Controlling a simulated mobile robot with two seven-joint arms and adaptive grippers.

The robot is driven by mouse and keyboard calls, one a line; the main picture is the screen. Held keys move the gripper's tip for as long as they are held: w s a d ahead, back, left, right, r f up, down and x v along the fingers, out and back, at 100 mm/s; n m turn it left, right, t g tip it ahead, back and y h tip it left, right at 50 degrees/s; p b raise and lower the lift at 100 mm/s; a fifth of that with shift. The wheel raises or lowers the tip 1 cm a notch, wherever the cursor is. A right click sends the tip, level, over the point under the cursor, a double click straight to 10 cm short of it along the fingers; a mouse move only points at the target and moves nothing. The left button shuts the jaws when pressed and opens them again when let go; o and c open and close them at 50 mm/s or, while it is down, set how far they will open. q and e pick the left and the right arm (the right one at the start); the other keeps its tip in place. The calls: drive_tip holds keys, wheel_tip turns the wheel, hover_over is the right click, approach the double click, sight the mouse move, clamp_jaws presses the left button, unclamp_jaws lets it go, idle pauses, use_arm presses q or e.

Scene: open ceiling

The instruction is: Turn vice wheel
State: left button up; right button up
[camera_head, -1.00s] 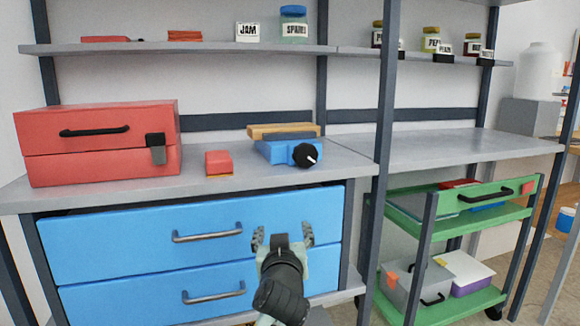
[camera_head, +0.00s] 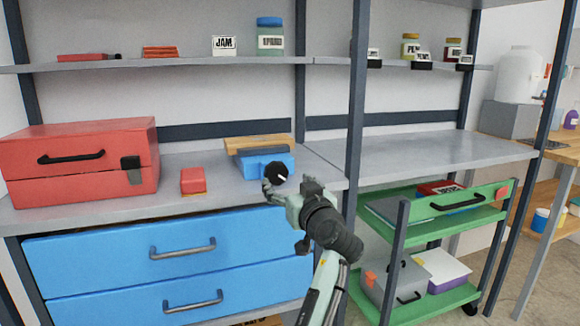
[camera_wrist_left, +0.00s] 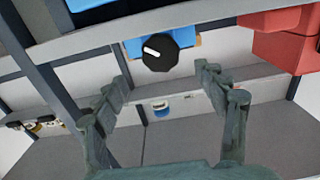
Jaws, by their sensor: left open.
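The blue vice (camera_head: 252,165) sits on the grey workbench with a wooden block (camera_head: 258,143) at its top. Its black round wheel (camera_head: 276,172), with a white mark, faces the front right. In the left wrist view the wheel (camera_wrist_left: 160,54) shows just beyond the fingertips, roughly between them. My left gripper (camera_head: 288,188) is open and empty, close in front of the wheel and a little below it. It also shows open in the left wrist view (camera_wrist_left: 163,82). One finger overlaps the wheel's lower edge in the head view; contact cannot be told. My right gripper is out of view.
A red toolbox (camera_head: 80,165) and a small red block (camera_head: 193,181) stand left of the vice. Blue drawers (camera_head: 170,255) lie below the bench. A dark post (camera_head: 357,130) rises right of my gripper, beside a green cart (camera_head: 430,222). The right bench top (camera_head: 420,155) is clear.

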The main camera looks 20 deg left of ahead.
sight(277, 173)
use_arm(q)
drive_tip(key=p+x, duration=0.1)
drive_tip(key=x, duration=0.6)
drive_tip(key=shift+s+a, duration=0.1)
drive_tip(key=shift+a, duration=0.05)
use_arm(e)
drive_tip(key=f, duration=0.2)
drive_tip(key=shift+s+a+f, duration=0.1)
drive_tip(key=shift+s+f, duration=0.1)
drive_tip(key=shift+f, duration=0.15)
